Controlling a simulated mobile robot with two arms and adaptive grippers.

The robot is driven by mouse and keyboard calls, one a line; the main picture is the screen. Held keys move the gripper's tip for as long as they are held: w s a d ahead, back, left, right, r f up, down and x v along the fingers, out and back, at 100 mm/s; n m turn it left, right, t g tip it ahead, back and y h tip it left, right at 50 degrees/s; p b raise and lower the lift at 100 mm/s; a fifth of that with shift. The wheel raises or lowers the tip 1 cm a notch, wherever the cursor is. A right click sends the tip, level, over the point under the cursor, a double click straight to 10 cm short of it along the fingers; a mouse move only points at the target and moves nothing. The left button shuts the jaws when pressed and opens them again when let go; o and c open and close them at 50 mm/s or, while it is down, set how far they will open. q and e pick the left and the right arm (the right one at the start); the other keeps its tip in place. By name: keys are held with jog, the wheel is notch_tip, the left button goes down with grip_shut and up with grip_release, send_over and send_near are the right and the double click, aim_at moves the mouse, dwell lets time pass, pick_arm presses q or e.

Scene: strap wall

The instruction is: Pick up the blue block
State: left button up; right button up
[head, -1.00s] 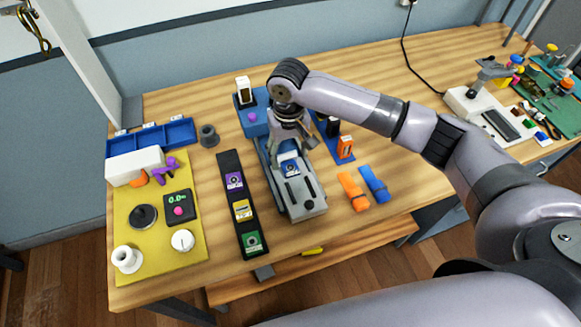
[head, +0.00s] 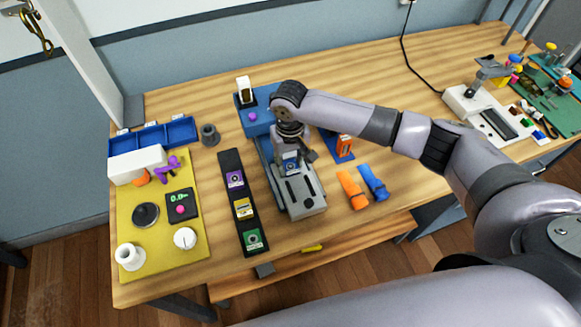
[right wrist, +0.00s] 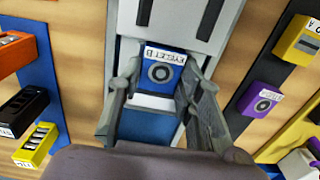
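The blue block (right wrist: 164,66), labelled "EYELET B" with a grey ring on its face, sits in the grey fixture (head: 305,203) on the table. In the head view the block (head: 291,167) shows just below my right gripper (head: 291,160). In the right wrist view my right gripper (right wrist: 160,80) has one finger on each side of the block. The right-hand finger is at or very near its edge, and a narrow gap shows at the left-hand finger. The block still appears seated in the fixture. My left gripper is not in view.
A black strip (head: 240,223) with purple, yellow and green blocks lies left of the fixture. A blue strip with an orange block (head: 344,147) and two loose pieces, orange (head: 352,190) and blue (head: 374,183), lie right. A yellow mat (head: 150,215) is far left.

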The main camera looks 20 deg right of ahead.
grip_shut()
jog(key=shift+r, duration=0.15)
